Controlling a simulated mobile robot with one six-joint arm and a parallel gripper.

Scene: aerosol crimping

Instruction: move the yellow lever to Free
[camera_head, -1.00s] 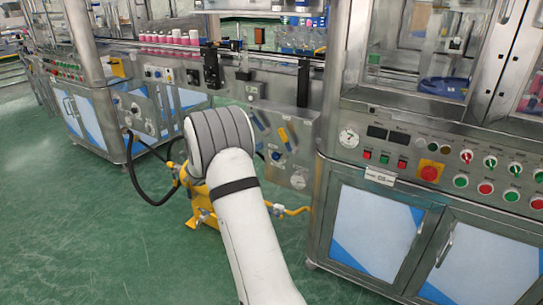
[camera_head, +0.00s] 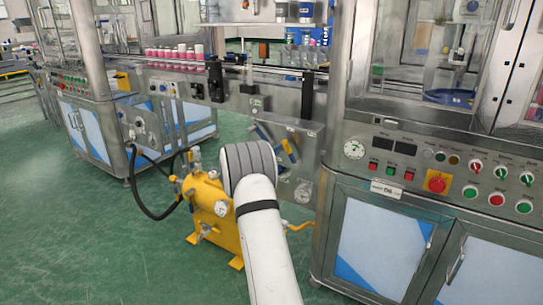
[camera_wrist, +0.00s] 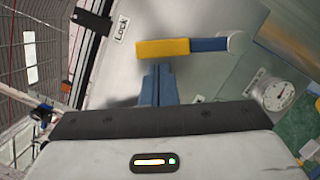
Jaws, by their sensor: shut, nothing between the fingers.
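The yellow lever (camera_wrist: 162,48) lies nearly horizontal in the wrist view, with a blue section (camera_wrist: 208,44) running right to a pale round end (camera_wrist: 237,42). In the head view, the yellow lever (camera_head: 286,146) shows small on the steel panel, right of my arm.
A pressure gauge (camera_wrist: 277,95) is right of my fingers, near a small label (camera_wrist: 257,80) I cannot read. A yellow machine (camera_head: 217,212) with a black hose stands left of my arm. A control cabinet (camera_head: 385,235) stands right. Green floor is open at left.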

